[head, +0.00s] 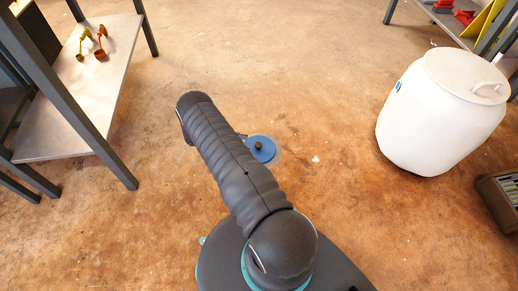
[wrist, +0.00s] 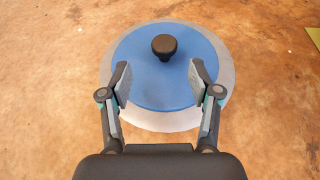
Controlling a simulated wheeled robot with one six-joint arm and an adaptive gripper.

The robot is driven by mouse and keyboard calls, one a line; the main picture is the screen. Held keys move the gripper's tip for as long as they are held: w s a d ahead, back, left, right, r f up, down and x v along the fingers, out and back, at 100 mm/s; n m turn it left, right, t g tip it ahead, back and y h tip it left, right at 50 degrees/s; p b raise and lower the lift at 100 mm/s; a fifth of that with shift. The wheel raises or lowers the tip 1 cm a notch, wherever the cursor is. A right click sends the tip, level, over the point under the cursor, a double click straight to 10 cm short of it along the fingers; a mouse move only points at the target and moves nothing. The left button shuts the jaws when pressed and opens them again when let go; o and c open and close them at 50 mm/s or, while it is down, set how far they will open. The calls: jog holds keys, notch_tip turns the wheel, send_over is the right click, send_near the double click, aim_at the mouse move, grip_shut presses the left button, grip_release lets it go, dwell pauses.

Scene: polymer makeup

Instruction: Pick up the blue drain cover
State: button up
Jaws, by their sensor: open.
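The blue drain cover (wrist: 160,85) is a round blue disc with a black knob (wrist: 164,46) on top. A pale grey ring (wrist: 225,85) shows around it on the floor. In the head view the cover (head: 262,150) lies just right of my arm, which hides part of its surroundings. In the wrist view my gripper (wrist: 160,78) is open and empty, its two fingers above the cover on the left and right. The knob is a little beyond the fingertips, between their lines. I cannot tell the gripper's height above the cover.
A white barrel (head: 438,112) stands at the right, with a dark slatted box (head: 500,195) near it. A metal shelf (head: 85,115) with orange and yellow items (head: 100,42) stands at the left. The brown floor (head: 300,60) between is mostly clear.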

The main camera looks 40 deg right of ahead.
aim_at(256, 145)
jog(key=shift+x, duration=1)
jog(key=shift+s+d, duration=0.4)
jog(key=x, duration=0.4)
jog(key=shift+s+p, duration=0.25)
jog(key=shift+p, duration=0.05)
jog(key=shift+r, duration=0.1)
grip_shut()
